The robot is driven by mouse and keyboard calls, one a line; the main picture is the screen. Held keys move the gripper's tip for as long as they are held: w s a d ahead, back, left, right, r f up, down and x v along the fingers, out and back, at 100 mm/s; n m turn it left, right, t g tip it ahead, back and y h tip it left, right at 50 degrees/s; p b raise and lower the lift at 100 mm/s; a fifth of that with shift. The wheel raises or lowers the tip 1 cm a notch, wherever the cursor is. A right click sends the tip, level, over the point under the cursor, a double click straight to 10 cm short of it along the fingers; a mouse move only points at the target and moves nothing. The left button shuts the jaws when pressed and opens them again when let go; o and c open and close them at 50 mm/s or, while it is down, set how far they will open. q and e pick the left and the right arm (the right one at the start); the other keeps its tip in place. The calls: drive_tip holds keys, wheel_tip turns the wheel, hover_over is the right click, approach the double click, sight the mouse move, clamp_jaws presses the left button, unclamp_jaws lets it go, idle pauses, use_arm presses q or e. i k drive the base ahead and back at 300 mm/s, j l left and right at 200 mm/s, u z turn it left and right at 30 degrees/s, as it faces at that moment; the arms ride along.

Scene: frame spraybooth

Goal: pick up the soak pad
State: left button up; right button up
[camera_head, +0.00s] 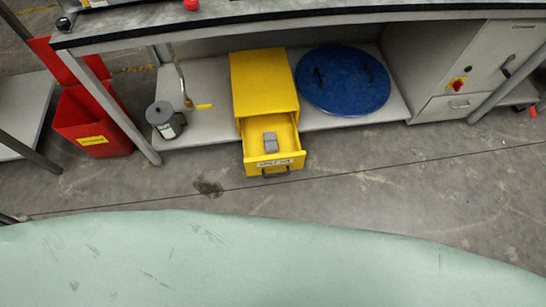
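A small grey block (270,142), which looks like the soak pad, lies inside the open drawer (256,157) of a yellow cabinet (264,80). The drawer is pulled out toward me and has a white label and a dark handle on its front. The cabinet stands on the low shelf under the bench. Neither of my grippers shows in the head view.
A blue round lid (343,80) lies right of the cabinet; a grey canister (164,120) stands to its left. A red bin (92,122) stands by the bench leg. A pale green surface (250,260) fills the foreground. Floor before the drawer is clear.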

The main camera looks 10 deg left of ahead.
sight(270, 139)
drive_tip(key=k+l, duration=0.8)
drive_tip(key=l, duration=0.1)
